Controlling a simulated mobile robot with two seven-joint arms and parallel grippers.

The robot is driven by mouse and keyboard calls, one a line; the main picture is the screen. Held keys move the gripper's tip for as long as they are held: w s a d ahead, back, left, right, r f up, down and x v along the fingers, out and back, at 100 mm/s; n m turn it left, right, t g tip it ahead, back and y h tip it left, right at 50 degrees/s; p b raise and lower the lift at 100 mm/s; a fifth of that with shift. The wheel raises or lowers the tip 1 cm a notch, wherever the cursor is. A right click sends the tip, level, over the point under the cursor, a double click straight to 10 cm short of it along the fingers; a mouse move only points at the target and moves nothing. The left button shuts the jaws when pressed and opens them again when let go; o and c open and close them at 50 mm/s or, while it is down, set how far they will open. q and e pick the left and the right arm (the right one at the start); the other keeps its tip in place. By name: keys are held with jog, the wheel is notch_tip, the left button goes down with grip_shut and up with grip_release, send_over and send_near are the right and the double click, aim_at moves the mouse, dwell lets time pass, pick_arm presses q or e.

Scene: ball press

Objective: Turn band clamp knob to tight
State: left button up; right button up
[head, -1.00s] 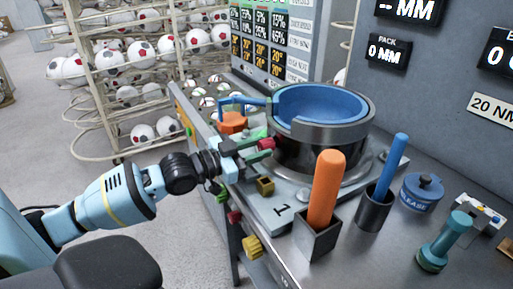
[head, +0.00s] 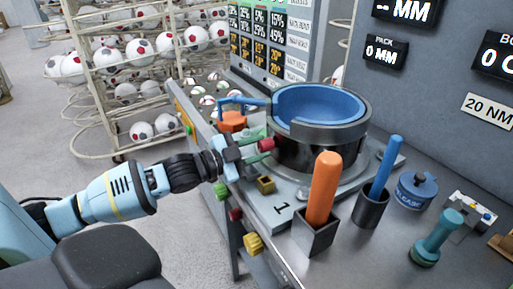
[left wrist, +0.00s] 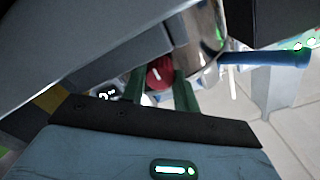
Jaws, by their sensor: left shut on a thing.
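The band clamp knob (head: 265,145) is small and dark red, on the near left side of the dark metal band (head: 300,155) around the blue-lined press bowl (head: 318,104). My left gripper (head: 257,154) is shut on the knob, its green fingers on either side of it. In the left wrist view the red knob (left wrist: 160,73) shows between the two green fingers (left wrist: 157,85), partly hidden by them. A pale mark shows on its face. My right gripper is not in view.
An orange-handled tool (head: 323,190) and a blue-handled tool (head: 386,165) stand in holders. A blue lidded pot (head: 415,190) is at right. Ball racks (head: 110,75) stand behind at left.

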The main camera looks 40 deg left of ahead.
pick_arm(q)
jog(key=o, duration=1)
jog(key=shift+s, duration=0.1)
jog(key=shift+v, duration=1.25)
jog(key=shift+p+v, duration=0.35)
jog(key=shift+v, duration=2.25)
